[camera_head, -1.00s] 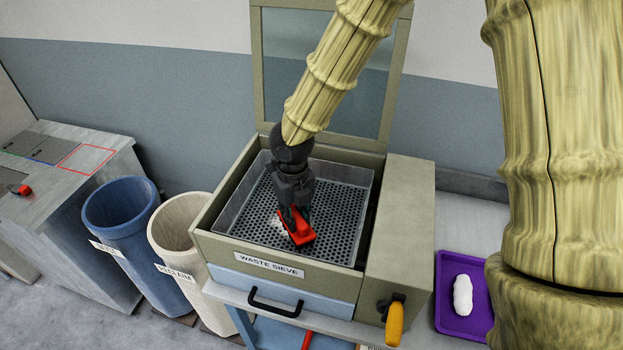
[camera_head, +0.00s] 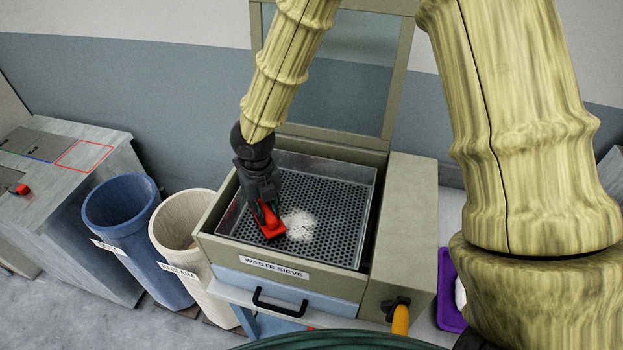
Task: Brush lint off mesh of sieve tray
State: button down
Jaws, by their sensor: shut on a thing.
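The sieve tray (camera_head: 345,235) is a metal tray with a dark perforated mesh, set inside the open box labelled WASTE SIEVE (camera_head: 275,269). A patch of white lint (camera_head: 300,226) lies on the mesh near the middle. My gripper (camera_head: 264,205) is shut on a red brush (camera_head: 270,222). It holds the brush low at the left part of the mesh, just left of the lint. The brush's underside is hidden, so I cannot tell whether it touches the mesh.
The box's framed lid (camera_head: 335,85) stands open behind. A yellow-handled crank (camera_head: 400,320) is at the right front. A blue bin (camera_head: 125,215) and a cream RECLAIM bin (camera_head: 180,222) stand at left. A purple tray (camera_head: 446,290) at right is partly hidden by my arm.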

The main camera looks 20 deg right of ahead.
notch_tip(320, 180, up, 3)
jog(key=shift+w+f+p, duration=0.1)
jog(key=shift+f+p, duration=0.1)
jog(key=shift+p, duration=0.15)
jog(key=shift+s+d+r+p, duration=0.15)
jog(key=shift+s+r+p, duration=0.2)
jog(key=shift+r+p, duration=0.4)
jog(key=shift+r, duration=0.4)
jog(key=shift+w+r+p, duration=0.25)
jog(key=shift+r+p, duration=0.3)
jog(key=shift+p, duration=0.1)
jog(key=shift+s+r, duration=0.1)
jog(key=shift+r, duration=0.95)
